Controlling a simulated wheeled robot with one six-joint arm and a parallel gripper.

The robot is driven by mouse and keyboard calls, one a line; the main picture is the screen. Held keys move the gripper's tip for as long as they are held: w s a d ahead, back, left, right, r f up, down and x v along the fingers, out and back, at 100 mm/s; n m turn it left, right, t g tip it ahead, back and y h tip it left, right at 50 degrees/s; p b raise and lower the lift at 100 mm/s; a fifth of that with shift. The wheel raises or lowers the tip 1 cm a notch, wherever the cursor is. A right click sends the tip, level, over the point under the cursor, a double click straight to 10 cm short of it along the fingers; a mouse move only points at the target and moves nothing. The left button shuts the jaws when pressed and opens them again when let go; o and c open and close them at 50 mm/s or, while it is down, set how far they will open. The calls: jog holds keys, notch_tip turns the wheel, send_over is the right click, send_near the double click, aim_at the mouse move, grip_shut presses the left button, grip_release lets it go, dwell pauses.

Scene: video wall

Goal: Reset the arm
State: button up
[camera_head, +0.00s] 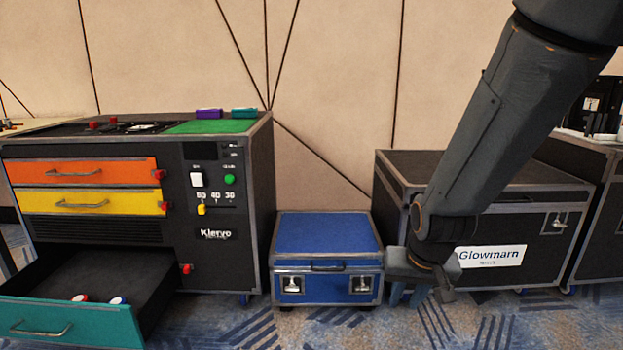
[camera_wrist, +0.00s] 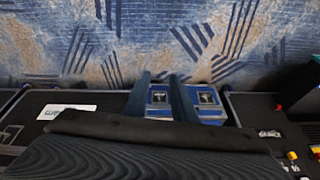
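My arm comes down from the top right in the head view. My gripper (camera_head: 407,294) hangs low, pointing down, in front of the black Glowmarn case (camera_head: 490,178) and just right of the blue case (camera_head: 325,234). Its two fingers stand apart with nothing between them. In the wrist view the fingers (camera_wrist: 161,104) show dark blue, with a gap between them. Parts of the blue case with its latches (camera_wrist: 208,98) show behind and beside them. The carpet (camera_wrist: 160,40) fills the upper part of that view.
A black Klervo cabinet (camera_head: 222,262) stands at left. Its teal bottom drawer (camera_head: 70,322) is pulled out and holds two small round-topped items. The orange drawer (camera_head: 85,171) and yellow drawer (camera_head: 90,201) are shut. Another dark case (camera_head: 598,215) stands far right. Patterned carpet lies open in front.

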jog(key=s+r+n+g, duration=0.1)
jog(key=s, duration=0.6)
jog(key=s+a+r+n+g+y, duration=0.1)
jog(key=s+a+r+n+g, duration=0.15)
jog(key=s+a+r, duration=0.45)
jog(key=s+a+r+n+g+y, duration=0.1)
jog(key=s+a+r+n, duration=0.25)
jog(key=s+a, duration=0.8)
jog(key=w+d+r+m+h+p, duration=0.1)
jog(key=d+r+p, duration=0.8)
jog(key=p, duration=0.9)
jog(key=w+d+r+m+h+p, duration=0.1)
jog(key=d+r+m+p, duration=0.3)
jog(key=d+r+p, duration=0.5)
jog(key=shift+w+r+m+p, duration=0.2)
jog(key=shift+r+m+p, duration=0.1)
jog(key=shift+r+p, duration=3.95)
jog(key=shift+d+f+t+p, duration=0.1)
jog(key=shift+f+t+p, duration=0.15)
jog(key=shift+f+p, duration=0.25)
